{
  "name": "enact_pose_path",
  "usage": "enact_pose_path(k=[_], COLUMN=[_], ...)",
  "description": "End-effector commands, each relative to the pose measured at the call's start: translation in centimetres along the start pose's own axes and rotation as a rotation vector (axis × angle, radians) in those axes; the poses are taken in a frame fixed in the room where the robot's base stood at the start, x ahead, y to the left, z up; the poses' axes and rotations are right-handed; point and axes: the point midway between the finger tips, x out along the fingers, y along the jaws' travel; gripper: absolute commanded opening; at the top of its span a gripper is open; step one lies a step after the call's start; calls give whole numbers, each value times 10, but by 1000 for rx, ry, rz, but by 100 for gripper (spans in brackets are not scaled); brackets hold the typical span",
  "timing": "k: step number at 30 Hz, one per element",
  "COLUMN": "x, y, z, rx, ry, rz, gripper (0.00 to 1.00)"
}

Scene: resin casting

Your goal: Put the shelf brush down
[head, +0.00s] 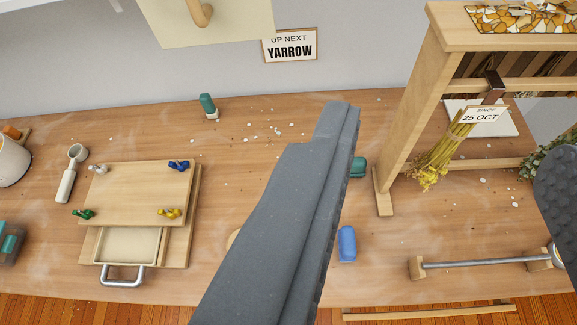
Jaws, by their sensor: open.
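My gripper (450,140) is open. One dark grey finger crosses the middle of the view and the other shows at the right edge. No brush shows between the fingers. A small teal thing with a pale end (207,104) is at the back of the wooden table (250,160), left of the near finger. It may be the shelf brush, but it is too small to tell. Another teal thing (358,167) is partly hidden behind the finger.
A wooden press with a drawer (135,190) stands at left, near a pale-handled tool (70,175). A blue cylinder (347,243) lies right of the finger. A wooden frame (405,120) with hanging yellow flowers (437,158) stands at right. Pale bits litter the table's back.

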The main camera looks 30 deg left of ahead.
Motion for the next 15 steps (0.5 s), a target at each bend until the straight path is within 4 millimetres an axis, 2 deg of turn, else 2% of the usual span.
enact_pose_path(k=[1, 6, 15], x=[-16, -45, -49], y=[0, 0, 0], z=[-7, -24, -26], rx=[10, 31, 36], ry=[44, 140, 157], rz=[4, 9, 10], gripper=[50, 50, 50])
